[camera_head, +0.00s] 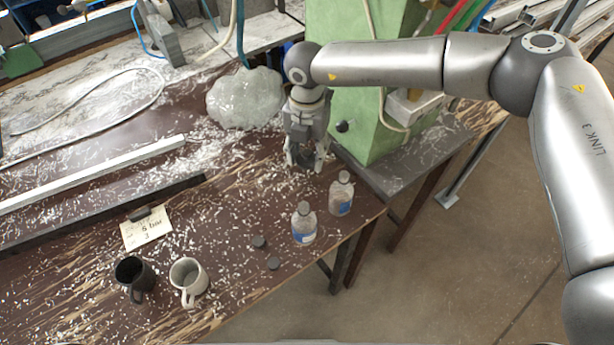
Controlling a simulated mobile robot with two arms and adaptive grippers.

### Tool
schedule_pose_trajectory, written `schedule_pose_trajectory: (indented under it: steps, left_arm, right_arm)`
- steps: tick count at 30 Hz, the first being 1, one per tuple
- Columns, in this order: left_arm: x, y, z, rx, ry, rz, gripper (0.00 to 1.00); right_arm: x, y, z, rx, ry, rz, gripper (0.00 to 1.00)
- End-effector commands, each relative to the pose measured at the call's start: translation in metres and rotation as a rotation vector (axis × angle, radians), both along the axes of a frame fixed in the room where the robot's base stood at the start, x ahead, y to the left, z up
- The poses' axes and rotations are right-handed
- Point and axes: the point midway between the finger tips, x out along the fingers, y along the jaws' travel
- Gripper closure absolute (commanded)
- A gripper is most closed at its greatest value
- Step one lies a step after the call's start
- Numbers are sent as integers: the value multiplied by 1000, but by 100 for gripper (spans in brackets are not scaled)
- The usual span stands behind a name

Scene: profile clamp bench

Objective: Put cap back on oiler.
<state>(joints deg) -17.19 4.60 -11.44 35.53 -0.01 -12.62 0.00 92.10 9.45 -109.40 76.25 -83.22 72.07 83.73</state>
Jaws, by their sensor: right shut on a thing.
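Two clear bottles with blue labels, which look like the oilers, stand upright near the table's right front edge: a nearer bottle (304,228) and a farther bottle (341,196). Their tops are pale; I cannot tell whether they are capped. Two small dark round pieces, like caps, lie left of the nearer bottle: one cap (260,242) and another cap (273,263). My right gripper (305,163) points down behind and left of the bottles, apart from them. It is shut on a small dark thing, mostly hidden between its fingers. My left gripper is not in view.
A dark mug (134,275) and a pale mug (188,278) stand at the front left. A paper note (146,230) lies behind them. A clear plastic bag (245,98) and a green machine (372,130) stand near my right gripper. Pale shavings litter the brown table.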

Motion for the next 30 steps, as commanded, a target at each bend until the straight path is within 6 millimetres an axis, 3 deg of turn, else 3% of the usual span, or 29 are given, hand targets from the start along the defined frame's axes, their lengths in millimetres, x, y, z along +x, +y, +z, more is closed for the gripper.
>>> schedule_pose_trajectory:
  steps: [16,29,30]
  left_arm:
    - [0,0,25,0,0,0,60]
    - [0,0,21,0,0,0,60]
    - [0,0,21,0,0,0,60]
  right_arm:
    - [0,0,-74,-1,1,-1,70]
    - [0,0,-86,1,0,-1,70]
    - [0,0,-86,1,-1,-1,56]
